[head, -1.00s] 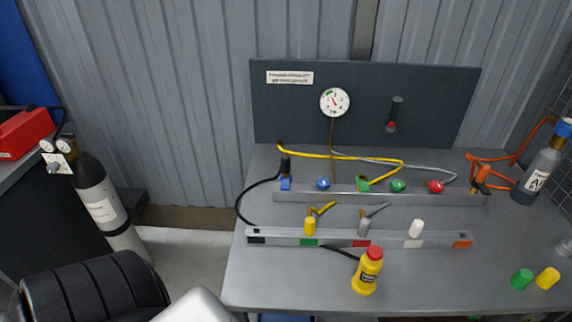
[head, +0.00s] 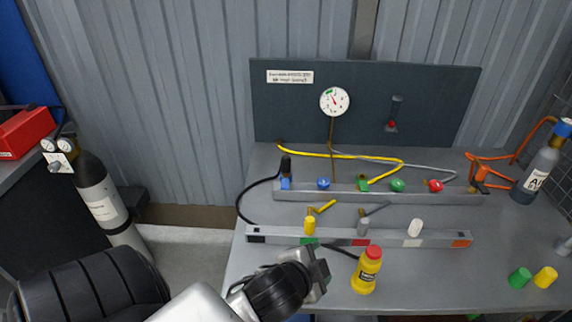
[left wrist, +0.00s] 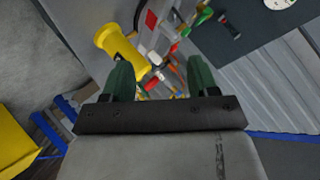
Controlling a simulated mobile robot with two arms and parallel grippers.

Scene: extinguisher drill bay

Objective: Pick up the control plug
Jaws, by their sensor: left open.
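Several plugs show in the head view, and no readable label tells which is the control plug. A black plug (head: 286,168) with a black cable stands at the blue left end of the back rail (head: 330,194). An orange plug (head: 481,174) is at that rail's right end. A yellow plug (head: 310,226) and a grey plug (head: 363,227) stand on the front rail (head: 390,241). My left gripper (head: 320,272) is low at the bench front, left of a yellow bottle. In the left wrist view its green fingers (left wrist: 158,70) are apart, with nothing clearly between them.
The yellow bottle (head: 367,270) with a red cap stands right of my left gripper. A white cap (head: 415,228) stands on the front rail. Green (head: 519,278) and yellow (head: 545,277) caps and a grey bottle (head: 540,170) are at the right. The bench's front right is mostly clear.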

